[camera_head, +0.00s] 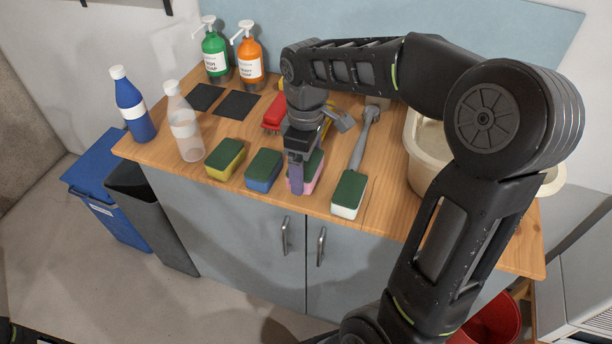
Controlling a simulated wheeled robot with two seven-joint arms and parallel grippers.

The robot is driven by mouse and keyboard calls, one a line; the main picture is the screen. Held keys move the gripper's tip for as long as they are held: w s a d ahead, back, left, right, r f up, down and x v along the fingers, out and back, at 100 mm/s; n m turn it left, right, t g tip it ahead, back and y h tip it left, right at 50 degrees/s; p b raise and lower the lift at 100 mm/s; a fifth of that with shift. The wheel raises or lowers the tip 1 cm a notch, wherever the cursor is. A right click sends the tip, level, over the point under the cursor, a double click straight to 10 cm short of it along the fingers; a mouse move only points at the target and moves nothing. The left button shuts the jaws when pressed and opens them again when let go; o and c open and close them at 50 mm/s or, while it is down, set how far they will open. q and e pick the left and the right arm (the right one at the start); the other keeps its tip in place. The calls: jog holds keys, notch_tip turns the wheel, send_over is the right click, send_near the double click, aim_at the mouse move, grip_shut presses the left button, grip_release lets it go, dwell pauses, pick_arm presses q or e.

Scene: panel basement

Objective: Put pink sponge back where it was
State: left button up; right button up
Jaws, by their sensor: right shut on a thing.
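The pink sponge (311,178) has a dark green top and is at the counter's front part, between the blue sponge (263,170) and the white sponge (348,195). My right gripper (297,185) points down over it and is shut on it, hiding its left part. The sponge looks to be at or very near the counter surface; contact underneath is hard to tell. My left gripper is not in view.
A yellow sponge (225,158) completes the row on the wooden counter (395,205). A grey brush (362,140) lies behind the white sponge. A beige basin (425,160) is right.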

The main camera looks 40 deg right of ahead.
aim_at(306, 163)
jog(key=shift+f, duration=1.85)
jog(key=shift+f, duration=0.15)
jog(key=o, duration=1.2)
jog(key=shift+c, duration=0.2)
notch_tip(306, 163, up, 12)
jog(key=shift+r, duration=0.2)
